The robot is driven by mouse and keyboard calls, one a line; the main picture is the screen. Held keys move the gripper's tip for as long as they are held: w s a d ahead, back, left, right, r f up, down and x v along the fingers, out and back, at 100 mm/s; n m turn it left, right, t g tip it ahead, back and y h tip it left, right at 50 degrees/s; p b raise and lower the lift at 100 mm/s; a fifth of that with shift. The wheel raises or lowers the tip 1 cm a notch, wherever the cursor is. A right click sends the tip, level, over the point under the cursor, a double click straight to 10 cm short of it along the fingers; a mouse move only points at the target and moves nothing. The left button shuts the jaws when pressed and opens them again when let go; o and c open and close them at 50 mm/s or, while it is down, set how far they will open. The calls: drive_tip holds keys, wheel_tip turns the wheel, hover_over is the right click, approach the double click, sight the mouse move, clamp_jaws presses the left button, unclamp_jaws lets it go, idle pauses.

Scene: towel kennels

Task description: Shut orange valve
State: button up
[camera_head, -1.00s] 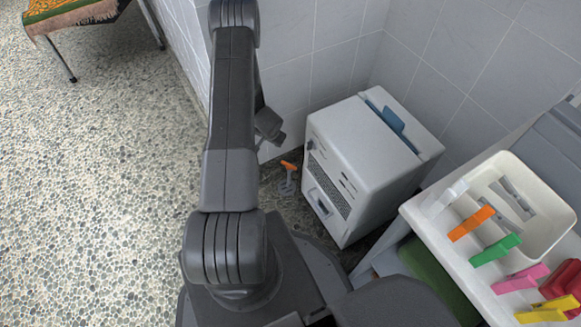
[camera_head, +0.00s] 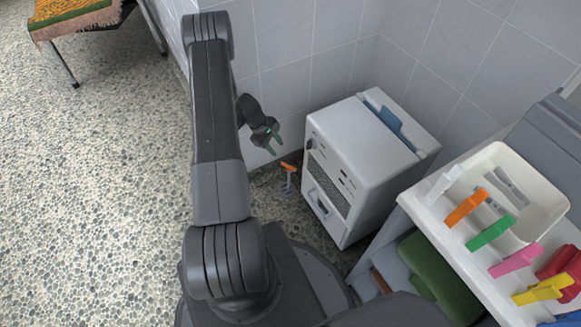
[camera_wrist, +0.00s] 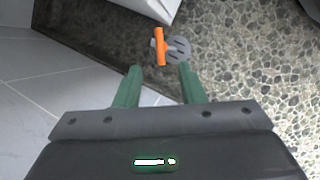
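The orange valve (camera_head: 289,167) has an orange handle on a grey stem low by the floor, left of the white machine. In the wrist view the orange handle (camera_wrist: 160,47) lies ahead of the fingers, beside a grey slotted round piece (camera_wrist: 179,50). My gripper (camera_head: 273,145) is above and slightly left of the valve, near the tiled wall. Its green fingers (camera_wrist: 157,80) are apart with nothing between them, and they do not touch the valve.
The white machine (camera_head: 365,160) stands close right of the valve. The tiled wall (camera_head: 285,60) is behind. A white table (camera_head: 440,215) at right holds a tray (camera_head: 545,195) and several coloured pegs.

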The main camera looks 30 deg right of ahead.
sight(293, 168)
drive_tip(key=b+x, duration=0.3)
drive_tip(key=x, duration=1)
drive_tip(key=shift+d+f, duration=0.25)
drive_tip(key=shift+f, duration=0.05)
clamp_jaws()
